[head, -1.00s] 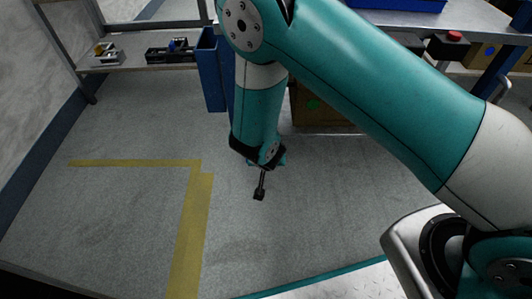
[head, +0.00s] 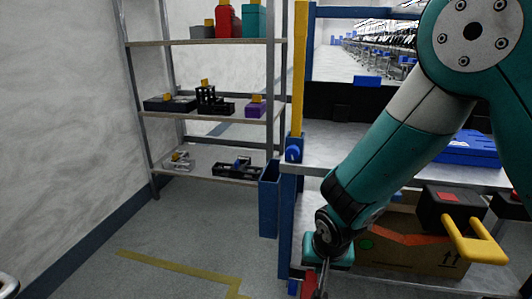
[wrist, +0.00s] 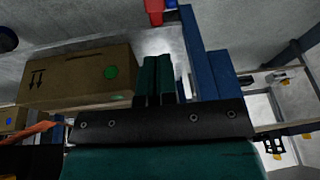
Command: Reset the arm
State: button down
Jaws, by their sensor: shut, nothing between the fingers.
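My arm reaches in from the upper right of the head view and bends down toward the lower middle. My gripper (head: 318,284) hangs at the bottom edge there, with its tips partly cut off. In the wrist view my gripper (wrist: 160,78) shows its two dark green fingers close together, pointing away from the camera. Nothing shows between them; the gripper is shut and empty. It is in front of the blue-framed workbench and beside a cardboard box.
The cardboard box (head: 410,245) sits under the workbench (head: 355,142); it also shows in the wrist view (wrist: 85,75). A shelf rack (head: 205,108) holds several parts and boxes. Floor with yellow tape (head: 180,265) is open at lower left.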

jog(key=s+d+r+n+g+y+p, duration=0.15)
jog(key=s+r+n, duration=0.25)
jog(key=s+r, duration=0.75)
jog(key=s+d+r+n+g+y+p, duration=0.1)
jog(key=s+r+n+g+y+p, duration=0.2)
jog(key=s+r, duration=0.8)
notch_tip(320, 180, up, 42)
jog(key=w+n+p, duration=0.1)
jog(key=w+p, duration=0.1)
jog(key=p, duration=3.6)
jog(key=shift+d+f+n+t, duration=0.2)
jog(key=shift+n+t, duration=0.1)
jog(key=shift+t, duration=0.15)
jog(key=shift+h, duration=0.25)
